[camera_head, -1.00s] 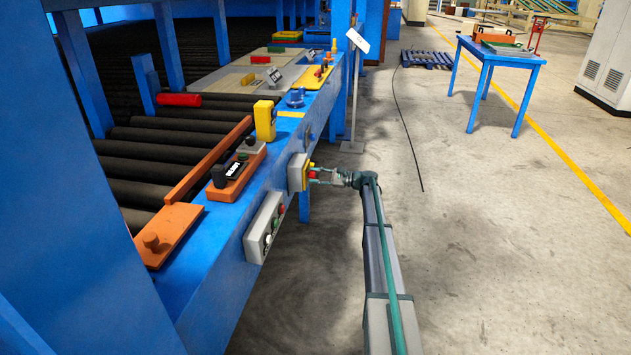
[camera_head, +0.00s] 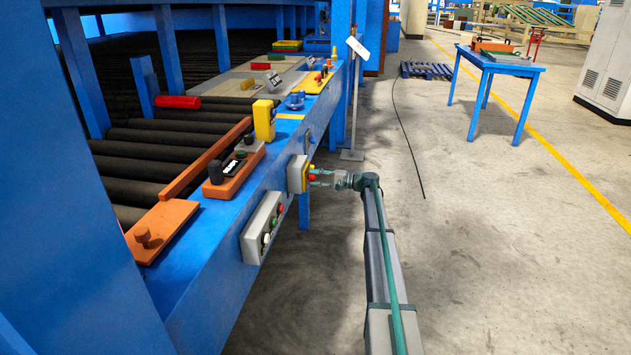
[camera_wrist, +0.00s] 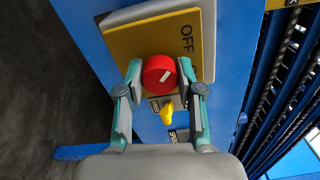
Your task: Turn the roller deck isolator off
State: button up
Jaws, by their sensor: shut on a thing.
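The roller deck isolator is a grey box with a yellow plate (camera_wrist: 140,42) on the side of the blue machine frame. It also shows in the head view (camera_head: 296,174). The word OFF is printed on the plate to the upper right of the knob. My gripper (camera_wrist: 160,76) is shut on the red knob, one finger on each side. It also shows in the head view (camera_head: 316,178), reaching the box from the right.
A small yellow knob (camera_wrist: 166,112) and dark labels sit just below the red knob in the wrist view. A grey push-button box (camera_head: 261,228) is mounted nearer on the same frame. Orange fixtures (camera_head: 234,173) lie above. The floor on the right is clear up to a blue table (camera_head: 501,65).

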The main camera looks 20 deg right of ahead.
dwell(0.4)
jog(key=o, duration=1.2)
jog(key=shift+c, duration=0.2)
jog(key=v, duration=1.2)
